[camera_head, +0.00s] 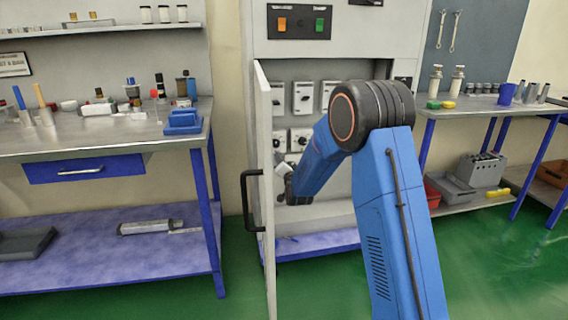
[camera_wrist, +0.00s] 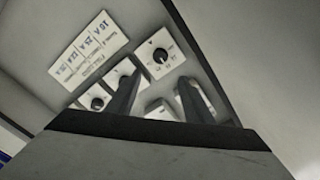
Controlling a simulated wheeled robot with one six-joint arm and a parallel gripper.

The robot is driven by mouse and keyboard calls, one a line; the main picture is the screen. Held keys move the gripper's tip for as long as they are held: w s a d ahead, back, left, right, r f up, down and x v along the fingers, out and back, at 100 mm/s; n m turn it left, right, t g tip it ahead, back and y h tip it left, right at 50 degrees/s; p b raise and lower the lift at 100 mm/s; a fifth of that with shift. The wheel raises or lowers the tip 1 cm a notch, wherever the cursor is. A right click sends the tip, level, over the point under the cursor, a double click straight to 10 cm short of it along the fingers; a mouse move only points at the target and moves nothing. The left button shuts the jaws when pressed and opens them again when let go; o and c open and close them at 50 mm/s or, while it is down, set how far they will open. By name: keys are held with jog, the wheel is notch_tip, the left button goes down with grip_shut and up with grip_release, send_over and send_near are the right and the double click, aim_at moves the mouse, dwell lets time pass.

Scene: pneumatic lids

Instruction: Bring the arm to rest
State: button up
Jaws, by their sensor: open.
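My blue arm (camera_head: 318,160) rises from the lower right in the head view, bends at a large dark elbow joint (camera_head: 372,115) and reaches down and left into an open grey cabinet (camera_head: 345,45). My gripper (camera_wrist: 159,82) shows in the wrist view as two dark fingers standing apart, with nothing seen between them. It faces a panel with several white switch plates with black knobs (camera_wrist: 160,58) and a printed label (camera_wrist: 90,48). In the head view, the gripper end is small and dark beside the open door; its fingers are hard to make out there.
The cabinet door (camera_head: 265,130) stands open, edge-on, close left of my forearm, with a black handle (camera_head: 248,200). A workbench (camera_head: 90,145) with bottles and tools stands left. Another bench (camera_head: 490,108) stands right. Green floor (camera_head: 490,265) is clear at the lower right.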

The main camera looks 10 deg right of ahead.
jog(key=s+d+r+n+g, duration=0.25)
jog(key=s+r, duration=0.25)
jog(key=s, duration=0.8)
jog(key=s+d+r+n+g, duration=0.15)
jog(key=s+r+g, duration=0.3)
jog(key=s, duration=0.85)
jog(key=s+d+f+n+g, duration=0.1)
jog(key=s+f+n+g, duration=0.1)
jog(key=s, duration=1.8)
jog(key=s+d+f+n+g, duration=0.1)
jog(key=s+f+n+g, duration=0.2)
jog(key=s, duration=1.7)
jog(key=shift+d+g, duration=0.4)
jog(key=shift+g, duration=0.2)
